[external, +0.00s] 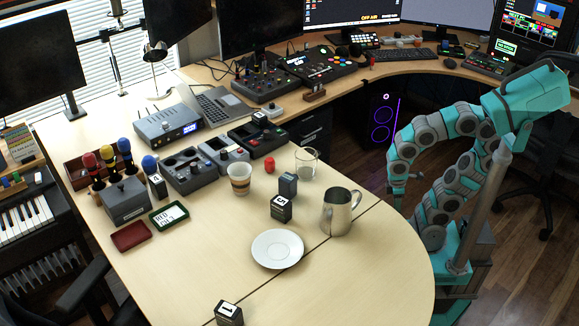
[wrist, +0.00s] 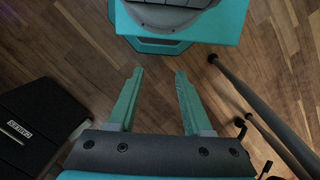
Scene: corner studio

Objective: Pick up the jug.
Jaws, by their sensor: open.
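The jug (external: 338,213) is a shiny metal pitcher with a handle on its right side. It stands upright on the light wooden desk (external: 370,260) near the rounded right edge. My gripper (external: 398,193) hangs pointing down beside the desk, to the right of the jug and apart from it. In the wrist view my gripper (wrist: 158,85) shows its two green fingers spread with nothing between them, over the wooden floor. The jug is not in the wrist view.
A white saucer (external: 277,249), a black block marked 5 (external: 281,209), a grey block (external: 288,185) and a clear glass (external: 306,163) stand near the jug. The desk's front right is clear.

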